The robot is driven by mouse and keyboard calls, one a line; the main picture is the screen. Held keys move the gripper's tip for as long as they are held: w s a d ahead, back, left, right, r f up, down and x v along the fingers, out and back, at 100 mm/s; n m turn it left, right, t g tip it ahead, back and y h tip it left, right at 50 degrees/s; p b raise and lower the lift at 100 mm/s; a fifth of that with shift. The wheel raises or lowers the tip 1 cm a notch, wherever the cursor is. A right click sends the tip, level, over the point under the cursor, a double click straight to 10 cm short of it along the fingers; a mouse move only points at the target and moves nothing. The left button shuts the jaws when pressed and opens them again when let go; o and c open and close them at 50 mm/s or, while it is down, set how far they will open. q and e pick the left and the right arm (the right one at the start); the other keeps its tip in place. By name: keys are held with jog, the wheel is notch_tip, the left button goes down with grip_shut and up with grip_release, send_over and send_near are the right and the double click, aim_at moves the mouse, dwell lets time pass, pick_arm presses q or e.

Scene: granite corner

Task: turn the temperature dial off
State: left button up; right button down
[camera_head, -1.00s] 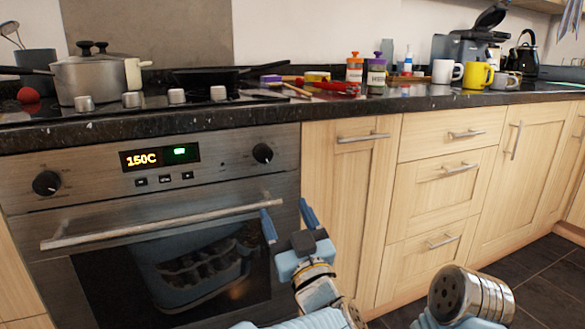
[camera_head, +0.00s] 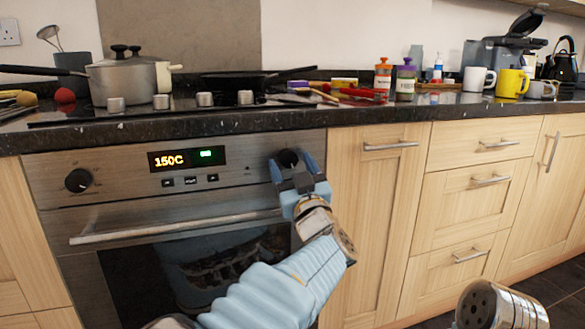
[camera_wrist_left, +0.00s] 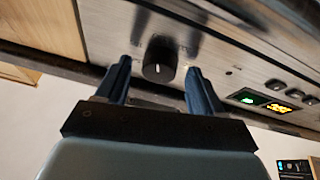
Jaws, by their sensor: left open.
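The oven panel (camera_head: 120,172) has two black dials and a display (camera_head: 187,159) reading 150C. The right dial (camera_head: 288,158) is between the blue fingertips of my left gripper (camera_head: 290,166) in the head view. In the left wrist view the dial (camera_wrist_left: 159,59) stands between the open fingers (camera_wrist_left: 158,75), with a gap on each side. Its white mark shows on the front face. The left dial (camera_head: 78,180) is clear of the gripper. My right gripper's fingers are not in view.
The oven handle (camera_head: 180,227) runs across below the panel, close to my left gripper. The black worktop (camera_head: 370,113) overhangs above. A pot (camera_head: 124,80) and a pan (camera_head: 232,80) stand on the hob. Wooden cupboards (camera_head: 378,215) are on the right.

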pick_arm(q)
jog(key=c, duration=1.1)
jog(key=shift+o, duration=0.2)
